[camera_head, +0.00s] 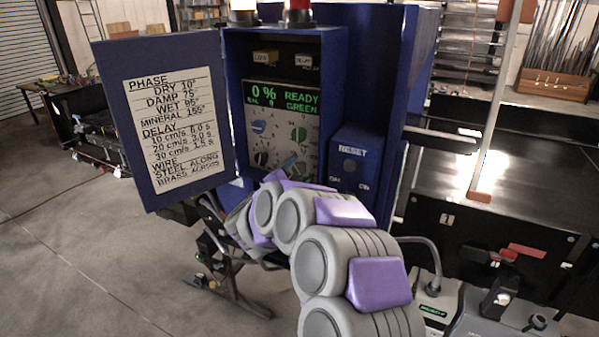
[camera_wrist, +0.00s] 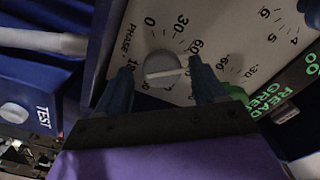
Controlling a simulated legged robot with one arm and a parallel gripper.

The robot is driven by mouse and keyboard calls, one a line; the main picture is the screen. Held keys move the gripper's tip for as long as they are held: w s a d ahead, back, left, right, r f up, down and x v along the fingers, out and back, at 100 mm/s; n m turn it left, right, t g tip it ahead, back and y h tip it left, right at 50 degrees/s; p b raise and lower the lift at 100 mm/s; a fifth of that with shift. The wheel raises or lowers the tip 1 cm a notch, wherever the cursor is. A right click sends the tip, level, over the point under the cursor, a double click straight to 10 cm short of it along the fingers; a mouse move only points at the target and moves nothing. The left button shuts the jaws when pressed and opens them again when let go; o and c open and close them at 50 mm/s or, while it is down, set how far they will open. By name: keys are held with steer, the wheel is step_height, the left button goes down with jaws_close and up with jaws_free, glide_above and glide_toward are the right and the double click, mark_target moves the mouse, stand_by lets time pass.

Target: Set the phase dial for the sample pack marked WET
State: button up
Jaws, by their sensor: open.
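The phase dial (camera_wrist: 163,70), a round grey knob with a white bar, shows in the wrist view on a pale panel. Its scale shows 0, 30 and 60; other numbers are partly hidden. The bar lies nearly level, one end toward the 60 side; I cannot tell which end is the pointer. My gripper (camera_wrist: 160,66) is open, its blue fingers on either side of the knob, with gaps visible. In the head view my gripper (camera_head: 293,163) is at the panel's lower right and covers the dial. A card (camera_head: 181,130) lists WET 95°. No sample pack is recognisable.
The panel display (camera_head: 283,97) reads 0 %, READY, GREEN. Other knobs, one blue (camera_head: 259,127), one green (camera_head: 298,134) and one black (camera_head: 261,158), sit close by.

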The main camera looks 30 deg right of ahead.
steer(key=shift+s+a, duration=0.1)
steer(key=shift+a, duration=0.25)
steer(key=b+v, duration=0.2)
steer(key=v, duration=1.4)
steer(key=shift+s+a, duration=0.25)
steer(key=shift+a, duration=0.1)
steer(key=shift+d+f, duration=0.1)
steer(key=shift+f, duration=0.05)
